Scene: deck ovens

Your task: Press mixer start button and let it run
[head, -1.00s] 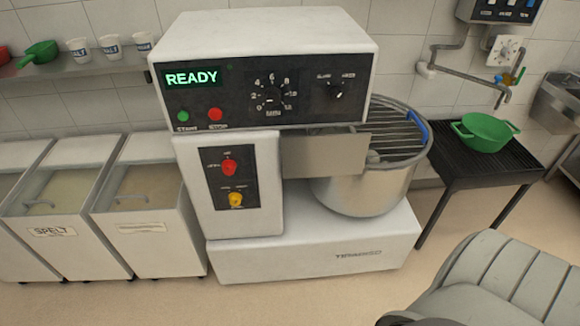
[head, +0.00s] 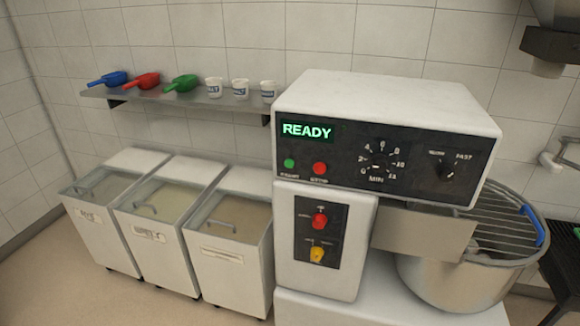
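The white mixer (head: 400,95) stands at the right of the head view. Its green display (head: 306,131) reads READY. The green start button (head: 289,163) sits at the lower left of the black panel, with the red stop button (head: 319,168) to its right. The panel also has a minutes dial (head: 378,165) and a speed knob (head: 446,169). The steel bowl (head: 450,285) is under a wire guard (head: 500,225). Neither of my grippers shows in the head view.
Three white flour bins (head: 232,283) stand left of the mixer. A wall shelf (head: 190,98) above them holds blue, red and green scoops (head: 181,84) and three white cups (head: 240,89). A dark stand (head: 562,262) is at the right edge. Open floor (head: 70,280) shows at lower left.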

